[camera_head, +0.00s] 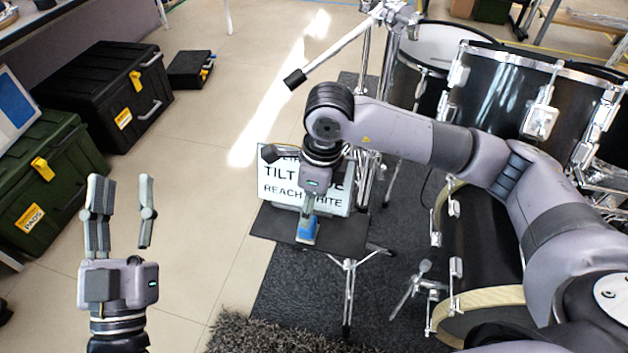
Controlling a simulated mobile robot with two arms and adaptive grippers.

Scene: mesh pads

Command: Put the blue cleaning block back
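The blue cleaning block (307,232) is at the lower fingertips of my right gripper (308,214), in front of the lower edge of a small white board (275,192) with black lettering. The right gripper points down, and its fingers look closed on the block. The block is over the dark tray (272,224) of a stand; I cannot tell whether it touches the tray. The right gripper and wrist hide part of the board's lettering. My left gripper (120,212) is raised at the left, fingers apart and empty, away from the stand.
A drum kit (505,95) fills the right side. A cymbal-type boom arm (335,50) reaches over behind the stand. Black (105,90) and green (50,185) cases stand along the left. A shaggy rug (265,335) lies in front. Tiled floor between is clear.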

